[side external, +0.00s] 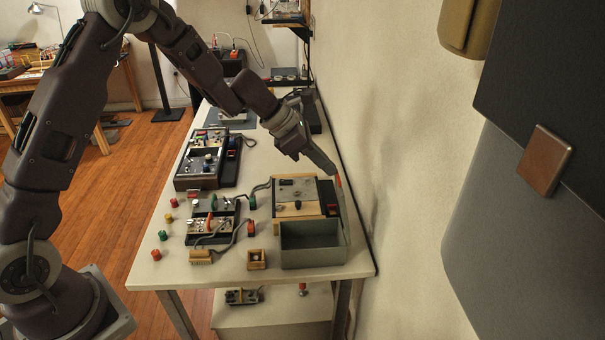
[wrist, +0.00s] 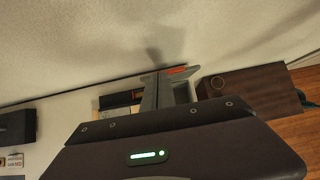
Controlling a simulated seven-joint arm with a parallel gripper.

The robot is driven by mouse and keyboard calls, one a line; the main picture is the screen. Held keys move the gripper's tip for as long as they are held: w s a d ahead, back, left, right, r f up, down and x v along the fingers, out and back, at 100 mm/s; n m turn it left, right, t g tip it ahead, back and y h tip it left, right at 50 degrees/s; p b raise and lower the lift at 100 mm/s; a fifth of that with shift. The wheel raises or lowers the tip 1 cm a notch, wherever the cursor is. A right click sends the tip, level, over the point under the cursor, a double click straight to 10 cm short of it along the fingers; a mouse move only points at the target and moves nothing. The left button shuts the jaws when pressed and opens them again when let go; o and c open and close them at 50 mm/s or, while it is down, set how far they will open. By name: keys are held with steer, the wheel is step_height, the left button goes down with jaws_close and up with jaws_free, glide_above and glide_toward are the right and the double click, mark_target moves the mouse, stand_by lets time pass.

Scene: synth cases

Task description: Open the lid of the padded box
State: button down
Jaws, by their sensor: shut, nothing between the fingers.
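My gripper (side external: 338,178) hangs over the right side of the white table, close to the wall, in the side external view. Its fingers are shut and hold nothing; a red mark shows near the tips. In the wrist view the fingers (wrist: 167,88) point toward the wall side, with an orange-red tip. I cannot tell which thing is the padded box, and no lid is clearly visible.
Several control panels with knobs (side external: 208,162) and cables stand left of the case. Small coloured knobs (side external: 163,235) and a small wooden box (side external: 256,259) lie near the front. The wall (side external: 370,150) is close on the right. A dark brown box (wrist: 250,92) shows in the wrist view.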

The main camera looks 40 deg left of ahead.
steer(key=w+d, duration=0.6)
steer(key=shift+r, duration=0.35)
stand_by(0.4)
steer(key=s+a+r+m+y, duration=0.1)
steer(key=s+a+r+m, duration=0.1)
steer(key=s+r+m, duration=1.35)
steer(key=s+a+f+m+y, duration=0.1)
steer(key=s+m, duration=0.4)
steer(key=s, duration=0.9)
steer(key=s+a+f+m+y, duration=0.1)
steer(key=s+a+m+y, duration=0.2)
steer(key=s, duration=1.1)
steer(key=a+m, duration=0.3)
steer(key=shift+s+a+y, duration=0.3)
